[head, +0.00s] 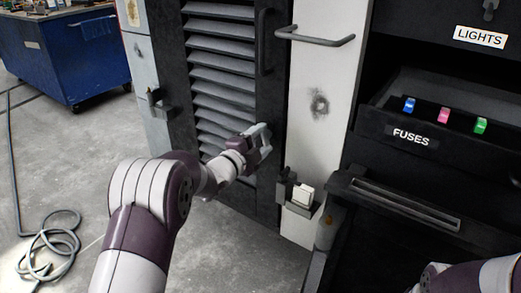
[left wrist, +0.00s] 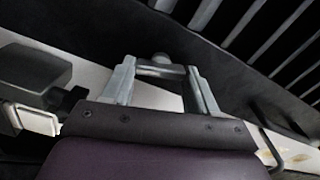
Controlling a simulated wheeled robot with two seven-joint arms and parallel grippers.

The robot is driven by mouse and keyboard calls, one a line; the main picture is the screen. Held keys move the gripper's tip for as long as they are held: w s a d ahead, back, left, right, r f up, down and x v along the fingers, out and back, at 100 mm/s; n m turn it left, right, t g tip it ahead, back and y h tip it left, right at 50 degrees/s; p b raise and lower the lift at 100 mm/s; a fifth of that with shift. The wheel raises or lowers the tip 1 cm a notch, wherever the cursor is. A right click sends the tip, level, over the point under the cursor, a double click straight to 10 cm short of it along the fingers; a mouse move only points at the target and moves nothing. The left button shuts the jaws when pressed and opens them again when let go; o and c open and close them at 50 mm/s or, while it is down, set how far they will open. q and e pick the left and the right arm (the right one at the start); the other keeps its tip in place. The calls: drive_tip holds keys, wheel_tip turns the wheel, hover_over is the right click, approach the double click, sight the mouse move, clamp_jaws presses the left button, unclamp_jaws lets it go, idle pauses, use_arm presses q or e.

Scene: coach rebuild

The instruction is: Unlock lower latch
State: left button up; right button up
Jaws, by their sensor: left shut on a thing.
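My left gripper (head: 264,143) is at the right edge of the dark louvred door (head: 183,100), beside the pale post. In the left wrist view its two grey fingers (left wrist: 162,82) stand apart, with a small grey rounded part (left wrist: 162,58) between their tips. The gripper is shut on this part, which appears to be the lower latch. The fingers hide most of it, so I cannot tell its turn. Part of my right arm (head: 470,278) shows at the lower right; its gripper is out of view.
A bar handle (head: 315,39) juts from the pale post (head: 318,135). A dark bracket with a white block (head: 303,194) stands right of my gripper. The fuse drawer (head: 440,105) is at the right. A blue cart (head: 70,55) and coiled hose (head: 50,245) are at the left.

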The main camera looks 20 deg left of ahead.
use_arm(q)
drive_tip(key=shift+f+m+b, duration=0.15)
drive_tip(key=shift+m+b, duration=1.4)
drive_tip(key=shift+m, duration=0.05)
use_arm(e)
drive_tip(key=shift+f, duration=1.9)
use_arm(q)
drive_tip(key=o, duration=1.1)
drive_tip(key=shift+c, duration=0.2)
drive_tip(key=p+v, duration=0.3)
drive_tip(key=v, duration=0.9)
drive_tip(key=shift+s, duration=0.35)
use_arm(e)
wheel_tip(320, 180, up, 3)
drive_tip(key=shift+f, duration=0.1)
